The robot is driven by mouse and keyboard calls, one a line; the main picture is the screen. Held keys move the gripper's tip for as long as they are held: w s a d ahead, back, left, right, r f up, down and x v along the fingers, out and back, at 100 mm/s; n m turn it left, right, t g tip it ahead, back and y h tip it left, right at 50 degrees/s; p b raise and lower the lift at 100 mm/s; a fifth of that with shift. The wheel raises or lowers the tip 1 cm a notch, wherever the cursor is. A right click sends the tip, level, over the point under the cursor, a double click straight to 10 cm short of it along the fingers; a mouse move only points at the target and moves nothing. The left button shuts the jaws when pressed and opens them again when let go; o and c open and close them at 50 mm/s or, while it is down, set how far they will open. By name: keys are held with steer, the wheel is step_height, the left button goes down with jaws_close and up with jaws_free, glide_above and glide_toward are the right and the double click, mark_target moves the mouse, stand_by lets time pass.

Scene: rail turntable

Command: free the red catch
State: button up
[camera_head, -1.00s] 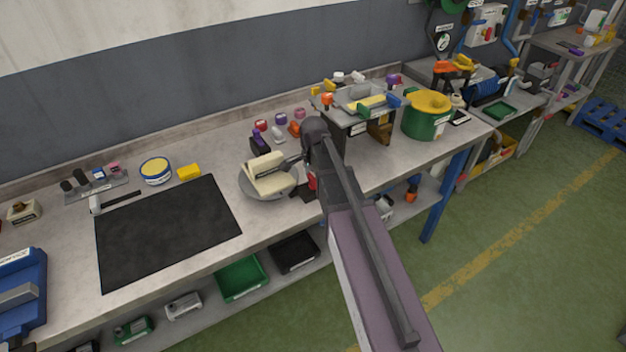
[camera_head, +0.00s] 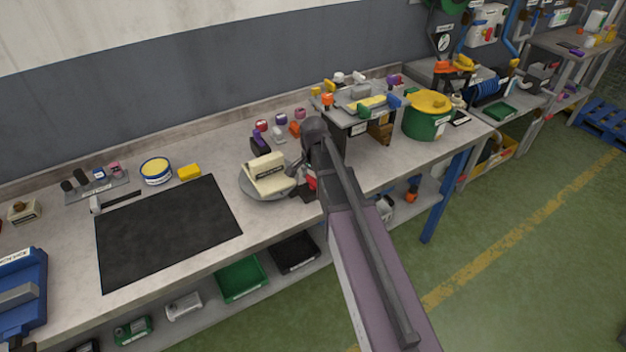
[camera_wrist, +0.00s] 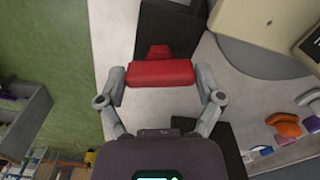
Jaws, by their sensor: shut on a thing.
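The red catch (camera_wrist: 158,73) lies across the middle of the wrist view, with a small red tab on its far side against a dark block (camera_wrist: 172,30). My gripper (camera_wrist: 161,78) has one finger at each end of the catch and is shut on it. In the head view a little of the catch (camera_head: 311,184) shows beside my wrist; my arm hides much of the gripper there. A cream block (camera_head: 269,175) sits on a round grey turntable (camera_head: 256,194) just left of the catch. It also shows at the upper right of the wrist view (camera_wrist: 270,22).
A black mat (camera_head: 165,230) lies on the bench to the left. Purple and orange pieces (camera_head: 294,129) stand behind the turntable. A grey stand with a tray (camera_head: 345,118) and a green pot (camera_head: 427,122) are to the right. Bins (camera_head: 242,278) sit on the lower shelf.

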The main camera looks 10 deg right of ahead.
steer(key=n, duration=0.7)
steer(key=shift+s, duration=0.1)
steer(key=n, duration=0.7)
stand_by(0.4)
steer(key=o, duration=0.9)
steer(key=shift+c, duration=0.2)
steer(key=s+m, duration=0.3)
steer(key=s, duration=1.2)
steer(key=shift+s+a, duration=0.15)
steer(key=shift+s, duration=0.15)
